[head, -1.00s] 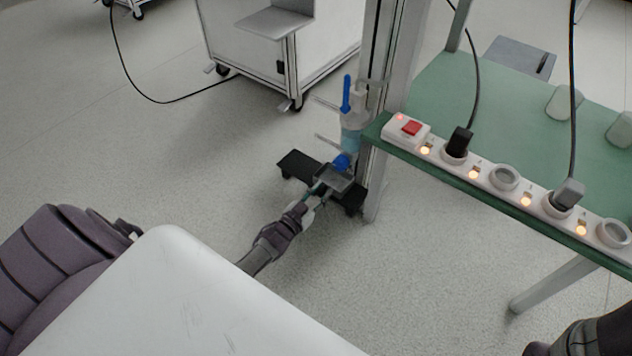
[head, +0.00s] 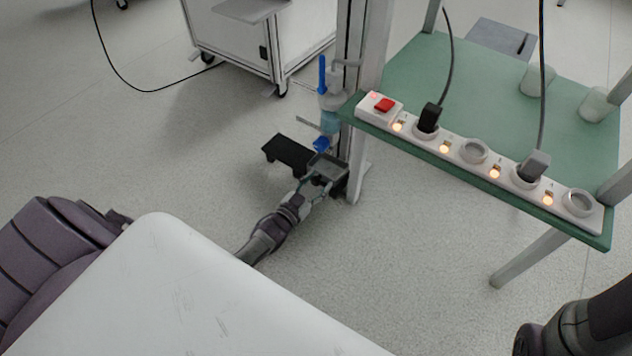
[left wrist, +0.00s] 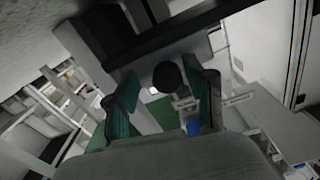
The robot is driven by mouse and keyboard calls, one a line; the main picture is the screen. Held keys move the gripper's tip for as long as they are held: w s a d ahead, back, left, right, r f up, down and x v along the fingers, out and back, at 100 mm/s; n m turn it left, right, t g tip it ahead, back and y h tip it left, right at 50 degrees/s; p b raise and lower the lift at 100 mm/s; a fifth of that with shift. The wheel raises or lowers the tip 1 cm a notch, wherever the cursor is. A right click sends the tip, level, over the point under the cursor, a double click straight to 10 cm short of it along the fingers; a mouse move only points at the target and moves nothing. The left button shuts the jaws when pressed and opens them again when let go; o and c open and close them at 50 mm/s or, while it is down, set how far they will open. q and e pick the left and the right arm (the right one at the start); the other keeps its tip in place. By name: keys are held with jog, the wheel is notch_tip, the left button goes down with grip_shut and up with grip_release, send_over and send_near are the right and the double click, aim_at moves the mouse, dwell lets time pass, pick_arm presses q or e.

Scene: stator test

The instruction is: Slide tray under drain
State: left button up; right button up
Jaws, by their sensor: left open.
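The small grey tray (head: 328,167) is low by the post, just below and slightly right of the blue drain fitting (head: 321,145) in the head view. The fitting sits under a pale blue filter bowl (head: 331,121). My left gripper (head: 318,183) is open at the tray's near side, its fingers spread close to the tray's edge; contact cannot be told. In the left wrist view, the teal finger pads (left wrist: 162,105) stand apart, with a dark round part (left wrist: 168,78) showing between them. My right arm shows at the lower right; its gripper is out of view.
A black low platform (head: 289,152) is beside the tray. A metal post (head: 360,170) stands to the right. A green table (head: 430,75) with a power strip (head: 474,150) overhangs on the right. A white wheeled cabinet (head: 300,45) stands behind. Floor on the left is clear.

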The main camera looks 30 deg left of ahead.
pick_arm(q)
jog(key=shift+a+r, duration=0.1)
jog(key=shift+r, duration=0.3)
notch_tip(320, 180, up, 9)
jog(key=shift+r, duration=0.1)
dwell(0.8)
